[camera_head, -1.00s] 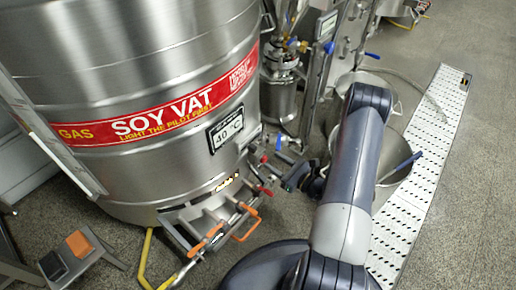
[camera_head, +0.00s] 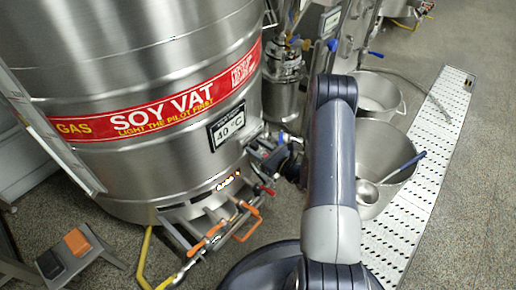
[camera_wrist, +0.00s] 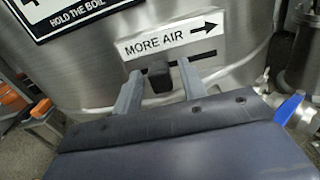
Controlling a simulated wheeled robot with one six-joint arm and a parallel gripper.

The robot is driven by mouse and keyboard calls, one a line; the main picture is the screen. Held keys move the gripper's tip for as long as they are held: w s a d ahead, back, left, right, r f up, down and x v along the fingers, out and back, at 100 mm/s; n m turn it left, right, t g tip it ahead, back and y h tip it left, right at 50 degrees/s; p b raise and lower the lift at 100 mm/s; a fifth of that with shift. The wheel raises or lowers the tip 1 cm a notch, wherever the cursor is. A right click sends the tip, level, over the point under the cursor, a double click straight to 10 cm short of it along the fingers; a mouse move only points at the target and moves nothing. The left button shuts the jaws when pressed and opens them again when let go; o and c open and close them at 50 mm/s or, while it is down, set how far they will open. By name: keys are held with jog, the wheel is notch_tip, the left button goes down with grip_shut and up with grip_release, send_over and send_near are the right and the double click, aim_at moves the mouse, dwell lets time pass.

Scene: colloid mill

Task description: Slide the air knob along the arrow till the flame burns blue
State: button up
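The air knob (camera_wrist: 160,82) is a small black block at the left part of a dark slot, under a white MORE AIR label (camera_wrist: 171,41) whose arrow points right. My gripper (camera_wrist: 160,67) is open, with one finger on each side of the knob and a gap visible on both sides; the knob is not gripped. In the head view my gripper (camera_head: 270,153) is close to the soy vat's (camera_head: 150,175) lower right side, and the knob is hidden there.
Valves with orange handles (camera_head: 247,228) and a red handle (camera_head: 264,190) stick out below my gripper. A blue-handled valve (camera_wrist: 289,108) is at the right in the wrist view. Steel pots (camera_head: 382,160) stand on the right.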

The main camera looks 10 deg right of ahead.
grip_shut()
dwell(0.3)
jog(key=w+d, duration=0.1)
jog(key=w+d+b, duration=0.1)
jog(key=d, duration=0.1)
jog(key=shift+w+d, duration=0.2)
jog(key=shift+w, duration=0.05)
jog(key=shift+o, duration=0.6)
grip_release()
